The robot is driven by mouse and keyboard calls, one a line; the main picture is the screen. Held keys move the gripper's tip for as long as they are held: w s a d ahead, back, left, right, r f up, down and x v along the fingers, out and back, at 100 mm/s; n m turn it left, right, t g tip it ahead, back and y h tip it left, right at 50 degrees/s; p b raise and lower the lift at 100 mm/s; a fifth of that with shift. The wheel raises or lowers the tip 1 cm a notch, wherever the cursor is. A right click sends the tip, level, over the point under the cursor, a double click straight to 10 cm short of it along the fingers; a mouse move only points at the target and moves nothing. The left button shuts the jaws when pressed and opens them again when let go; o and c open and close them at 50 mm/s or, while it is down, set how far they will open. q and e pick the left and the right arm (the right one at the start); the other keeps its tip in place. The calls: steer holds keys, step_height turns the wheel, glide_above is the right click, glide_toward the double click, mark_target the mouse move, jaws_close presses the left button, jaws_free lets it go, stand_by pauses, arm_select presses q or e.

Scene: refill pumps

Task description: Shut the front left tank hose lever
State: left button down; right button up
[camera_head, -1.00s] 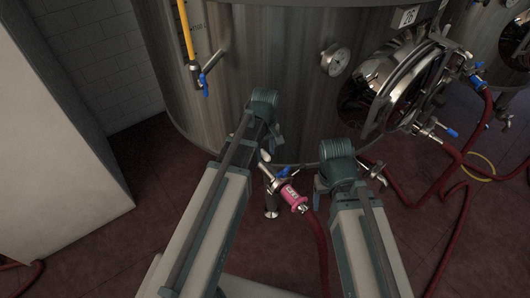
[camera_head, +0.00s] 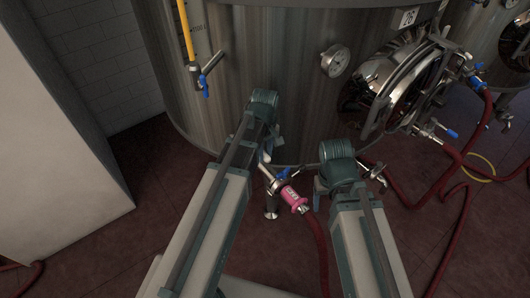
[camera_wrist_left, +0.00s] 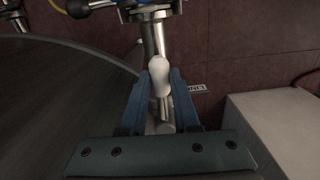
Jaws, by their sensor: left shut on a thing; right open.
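A pale, white-capped lever (camera_head: 264,160) sits on the metal fitting at the foot of the large steel tank (camera_head: 270,60). In the left wrist view the white handle (camera_wrist_left: 159,75) lies between both fingers, which press on it from either side. My left gripper (camera_wrist_left: 159,92) is shut on it; in the head view my arm partly hides this grip. A pink coupling (camera_head: 292,197) and a blue valve lever (camera_head: 284,174) are just below and right of the handle. My right gripper (camera_head: 319,188) is mostly hidden by its arm, beside the coupling, and is open.
A dark red hose (camera_head: 319,245) runs down from the coupling between my arms. More red hoses (camera_head: 440,190) cross the floor at right. A round manway door (camera_head: 415,90) and a gauge (camera_head: 335,60) are on the tank. A pale block (camera_head: 60,150) stands at left.

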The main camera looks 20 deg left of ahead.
arm_select(q)
steer(key=shift+s+a, duration=0.1)
stand_by(0.7)
steer(key=s+a+m, duration=0.1)
steer(key=a+m, duration=1)
steer(key=m, duration=0.4)
steer(key=shift+s+m, duration=0.35)
steer(key=shift+m, duration=0.05)
steer(key=shift+a, duration=0.15)
stand_by(0.4)
steer(key=c, duration=0.6)
jaws_free()
steer(key=shift+c, duration=0.2)
